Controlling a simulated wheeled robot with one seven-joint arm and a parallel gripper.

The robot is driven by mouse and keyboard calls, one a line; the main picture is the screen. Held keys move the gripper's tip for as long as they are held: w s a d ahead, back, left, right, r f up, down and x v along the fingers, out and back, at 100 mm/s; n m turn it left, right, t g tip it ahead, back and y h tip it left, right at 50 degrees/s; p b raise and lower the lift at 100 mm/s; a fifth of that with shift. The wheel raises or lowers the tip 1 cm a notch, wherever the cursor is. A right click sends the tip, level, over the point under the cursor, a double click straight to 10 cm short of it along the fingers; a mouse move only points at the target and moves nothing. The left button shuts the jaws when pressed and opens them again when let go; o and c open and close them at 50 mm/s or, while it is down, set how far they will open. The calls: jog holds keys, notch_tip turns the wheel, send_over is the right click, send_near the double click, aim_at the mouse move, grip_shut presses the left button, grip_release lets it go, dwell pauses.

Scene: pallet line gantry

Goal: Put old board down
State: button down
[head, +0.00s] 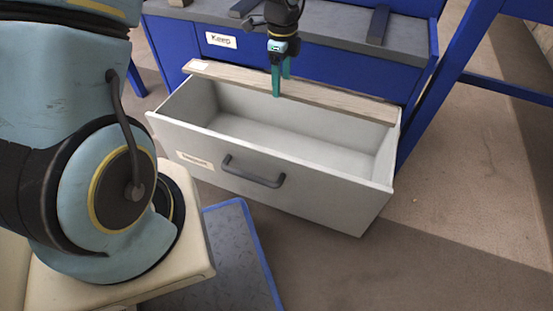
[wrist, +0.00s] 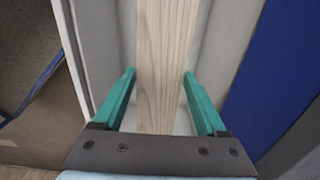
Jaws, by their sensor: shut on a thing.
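The old board is a long, pale wooden plank (head: 340,101) that stretches along the back of the open drawer, at about the height of its rim. A small pale label shows at its left end. My gripper (head: 280,83) points down at the middle of the board and is shut on it. In the wrist view the plank (wrist: 165,50) runs between the two teal fingers (wrist: 160,73). I cannot tell whether the board rests on the drawer or hangs just above it.
The light grey drawer (head: 320,201) is pulled out and its visible floor is empty. Its handle (head: 253,172) faces front. Behind it is a blue bench with a grey top (head: 335,22), a "Keep" label (head: 221,40) and dark blocks (head: 378,25). A blue-edged mat (head: 228,262) lies in front.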

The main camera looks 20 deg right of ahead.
notch_tip(320, 180, down, 22)
jog(key=b, duration=1.6)
jog(key=shift+w+f, duration=0.25)
jog(key=shift+w, duration=0.15)
jog(key=shift+f, duration=0.1)
jog(key=shift+f, duration=0.55)
grip_release()
notch_tip(320, 180, up, 13)
jog(key=p, duration=0.6)
jog(key=shift+r, duration=0.15)
